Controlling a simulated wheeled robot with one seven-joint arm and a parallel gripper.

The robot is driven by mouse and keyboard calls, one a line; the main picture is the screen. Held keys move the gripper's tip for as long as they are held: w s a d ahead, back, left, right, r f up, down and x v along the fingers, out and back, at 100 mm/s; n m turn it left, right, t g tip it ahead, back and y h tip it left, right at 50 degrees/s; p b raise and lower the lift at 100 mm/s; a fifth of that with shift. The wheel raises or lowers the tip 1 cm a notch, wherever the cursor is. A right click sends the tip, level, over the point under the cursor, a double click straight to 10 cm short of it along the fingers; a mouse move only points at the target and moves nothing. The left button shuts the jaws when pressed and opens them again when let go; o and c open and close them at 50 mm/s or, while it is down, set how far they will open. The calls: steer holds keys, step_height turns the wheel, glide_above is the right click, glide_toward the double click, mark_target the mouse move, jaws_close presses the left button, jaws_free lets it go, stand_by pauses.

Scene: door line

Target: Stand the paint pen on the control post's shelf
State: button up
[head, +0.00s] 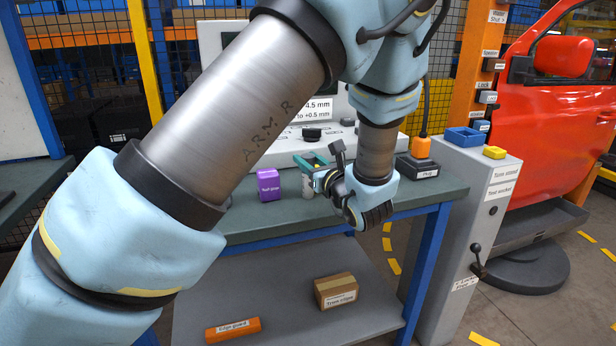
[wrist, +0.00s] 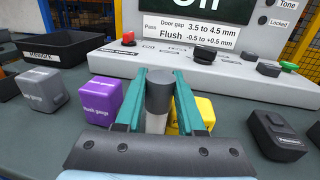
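The paint pen looks to be the upright cylinder with a dark cap and pale body (wrist: 158,92) between my gripper's teal fingers in the wrist view. In the head view its whitish body (head: 307,188) shows under the fingers, at or just above the bench top. My gripper (head: 311,161) reaches level over the bench, with one finger on each side of the cap (wrist: 160,75). The cap fills the gap, but I cannot tell whether the fingers press on it. The grey control post (head: 455,215) stands right of the bench; its top carries a blue tray (head: 464,137) and a yellow block (head: 494,152).
A purple gauge block (head: 269,185) stands left of the pen. A yellow object (wrist: 200,112) is partly hidden behind the right finger. A grey block (wrist: 43,92), a black bin (wrist: 55,48) and a black charger-like block (wrist: 277,135) stand around. The red car door (head: 565,100) is beyond the post.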

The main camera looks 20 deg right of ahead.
jaws_close()
